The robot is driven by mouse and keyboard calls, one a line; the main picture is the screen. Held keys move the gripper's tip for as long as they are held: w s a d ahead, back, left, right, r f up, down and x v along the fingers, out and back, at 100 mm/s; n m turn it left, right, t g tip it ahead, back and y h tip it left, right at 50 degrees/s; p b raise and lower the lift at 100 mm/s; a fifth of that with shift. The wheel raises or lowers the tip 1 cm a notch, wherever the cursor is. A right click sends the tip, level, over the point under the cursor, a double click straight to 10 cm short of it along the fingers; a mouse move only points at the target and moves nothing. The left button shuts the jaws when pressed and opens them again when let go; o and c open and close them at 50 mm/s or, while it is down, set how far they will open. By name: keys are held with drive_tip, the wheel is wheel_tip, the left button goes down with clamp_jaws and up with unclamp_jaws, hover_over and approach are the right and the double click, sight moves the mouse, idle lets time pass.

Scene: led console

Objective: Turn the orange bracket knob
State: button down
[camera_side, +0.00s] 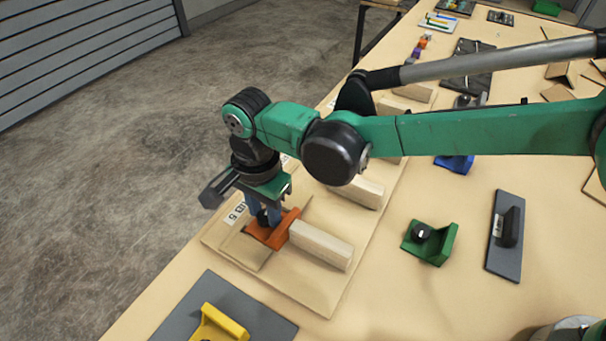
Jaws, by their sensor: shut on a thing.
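The orange bracket (278,236) sits on a wooden board (321,298) near the table's left edge, against the end of a pale wood block (321,245). My gripper (262,218) points down over the bracket and is shut at the place of its knob. The knob itself is hidden between the fingers, so its angle cannot be told.
A yellow bracket (219,325) on a grey plate (258,318) lies at the front. A green bracket with a black knob (432,241) and a dark plate (507,236) stand to the right. A blue bracket (455,164) is farther back. Bare table lies between the board and the green bracket.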

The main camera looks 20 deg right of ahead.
drive_tip(key=shift+m, duration=1.6)
drive_tip(key=c, duration=0.8)
unclamp_jaws()
drive_tip(key=shift+r, duration=2.85)
drive_tip(key=shift+d+r, duration=0.1)
